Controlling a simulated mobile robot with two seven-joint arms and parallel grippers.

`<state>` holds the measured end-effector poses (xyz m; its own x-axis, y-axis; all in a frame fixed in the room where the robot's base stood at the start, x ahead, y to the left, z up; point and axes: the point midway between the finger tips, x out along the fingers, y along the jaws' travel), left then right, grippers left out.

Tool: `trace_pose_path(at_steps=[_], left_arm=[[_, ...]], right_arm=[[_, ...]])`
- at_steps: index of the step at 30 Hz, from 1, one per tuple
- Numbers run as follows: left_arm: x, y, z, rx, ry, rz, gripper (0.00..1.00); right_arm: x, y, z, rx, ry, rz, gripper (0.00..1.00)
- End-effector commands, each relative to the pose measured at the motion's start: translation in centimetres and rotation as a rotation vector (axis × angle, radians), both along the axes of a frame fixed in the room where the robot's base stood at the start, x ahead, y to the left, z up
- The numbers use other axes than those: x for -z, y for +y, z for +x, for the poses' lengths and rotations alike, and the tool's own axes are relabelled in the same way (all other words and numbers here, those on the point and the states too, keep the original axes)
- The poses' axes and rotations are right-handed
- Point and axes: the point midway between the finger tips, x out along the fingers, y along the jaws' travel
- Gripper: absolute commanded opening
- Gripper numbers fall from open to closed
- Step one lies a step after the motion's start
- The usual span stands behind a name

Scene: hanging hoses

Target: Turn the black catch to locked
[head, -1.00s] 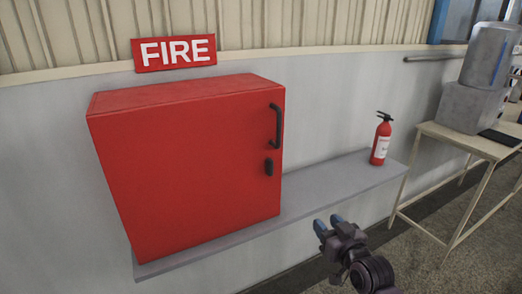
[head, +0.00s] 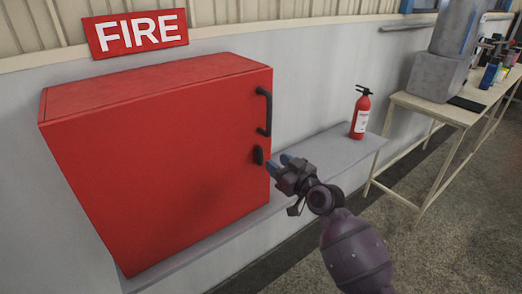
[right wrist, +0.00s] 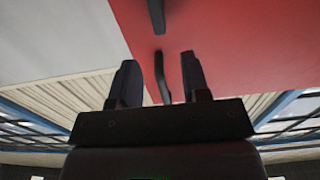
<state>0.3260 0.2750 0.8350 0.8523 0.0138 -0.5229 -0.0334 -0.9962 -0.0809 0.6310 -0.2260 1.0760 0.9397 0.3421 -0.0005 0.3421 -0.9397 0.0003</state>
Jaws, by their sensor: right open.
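The black catch (head: 258,155) sits on the front of the red cabinet (head: 150,160), near its right edge and below the black handle (head: 265,111). The catch stands about upright. My right gripper (head: 283,161) is open and empty just right of the catch, seemingly apart from it. In the right wrist view, which looks upside down, the catch (right wrist: 156,14) shows at the top, partly cut off. The handle (right wrist: 161,80) shows between the open fingers there, farther off. My left gripper is not in view.
A grey ledge (head: 330,146) runs under the cabinet and carries a red fire extinguisher (head: 361,113) right of my gripper. A FIRE sign (head: 137,34) hangs above the cabinet. A table (head: 440,110) with grey containers stands at the right. The floor before the ledge is clear.

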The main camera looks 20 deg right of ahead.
Motion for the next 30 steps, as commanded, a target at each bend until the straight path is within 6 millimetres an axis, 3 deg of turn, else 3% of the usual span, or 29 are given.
trace_pose_path(at_steps=[6, 13, 27, 30], left_arm=[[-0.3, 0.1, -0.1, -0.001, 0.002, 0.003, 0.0], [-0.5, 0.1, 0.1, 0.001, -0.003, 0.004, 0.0], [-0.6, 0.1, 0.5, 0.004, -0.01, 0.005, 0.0], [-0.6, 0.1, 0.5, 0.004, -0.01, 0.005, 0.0]], right_arm=[[-0.1, 1.4, 3.7, 0.0, 0.0, 0.002, 0.43], [-0.1, 2.3, 6.4, 0.001, -0.001, 0.0, 0.43], [0.0, 2.6, 7.4, 0.001, 0.0, 0.0, 0.43], [0.0, 2.6, 7.4, 0.001, 0.0, 0.0, 0.29]])
